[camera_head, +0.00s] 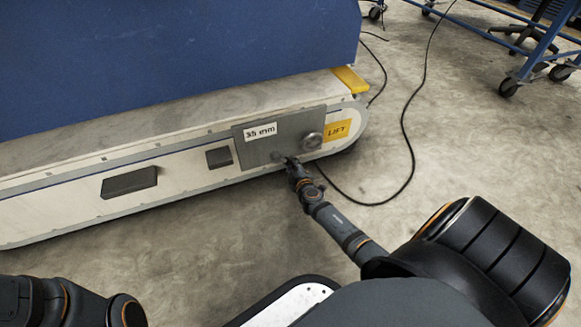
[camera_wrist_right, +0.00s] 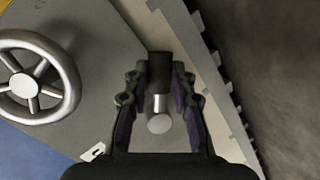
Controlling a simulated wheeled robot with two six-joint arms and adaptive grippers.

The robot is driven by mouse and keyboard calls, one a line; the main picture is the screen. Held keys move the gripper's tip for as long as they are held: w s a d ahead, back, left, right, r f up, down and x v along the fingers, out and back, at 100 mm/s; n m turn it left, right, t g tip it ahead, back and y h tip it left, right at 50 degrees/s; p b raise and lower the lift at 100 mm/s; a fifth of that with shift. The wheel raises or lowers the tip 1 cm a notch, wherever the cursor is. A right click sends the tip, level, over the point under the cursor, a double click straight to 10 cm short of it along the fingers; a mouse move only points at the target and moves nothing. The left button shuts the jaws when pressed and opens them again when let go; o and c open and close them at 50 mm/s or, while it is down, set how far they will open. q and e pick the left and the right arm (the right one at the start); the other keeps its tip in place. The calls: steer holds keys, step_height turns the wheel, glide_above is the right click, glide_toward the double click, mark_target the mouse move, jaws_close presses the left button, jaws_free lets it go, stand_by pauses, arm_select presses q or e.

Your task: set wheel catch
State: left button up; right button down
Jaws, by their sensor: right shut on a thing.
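The catch (camera_wrist_right: 159,98), a small part with a black sleeve, a shiny metal pin and a round pale end, sits on the grey plate beside the handwheel. My right gripper (camera_wrist_right: 160,75) is shut on it, with a finger on either side. In the head view my right gripper (camera_head: 290,163) is at the lower edge of the grey plate (camera_head: 262,150) and hides most of the catch. The silver spoked handwheel (camera_wrist_right: 38,82) is left of the catch in the wrist view; it also shows in the head view (camera_head: 312,140). My left gripper is out of view.
The plate is on the side of a long white base (camera_head: 60,200) under a blue body (camera_head: 150,50). A "35 mm" label (camera_head: 261,131) and a yellow "LIFT" label (camera_head: 337,130) flank the handwheel.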

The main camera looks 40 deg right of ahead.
steer(key=r+n, duration=0.1)
steer(key=r+n+h, duration=0.1)
steer(key=n, duration=0.1)
steer(key=shift+s+d+h, duration=0.15)
steer(key=shift+d+h, duration=0.15)
steer(key=shift+d, duration=0.05)
steer(key=shift+r+n+h+b, duration=0.3)
steer(key=shift+r+n+h, duration=0.2)
steer(key=shift+r+n, duration=0.6)
steer(key=shift+f, duration=0.2)
steer(key=c, duration=1.1)
jaws_free()
steer(key=v, duration=0.7)
steer(key=shift+s, duration=0.25)
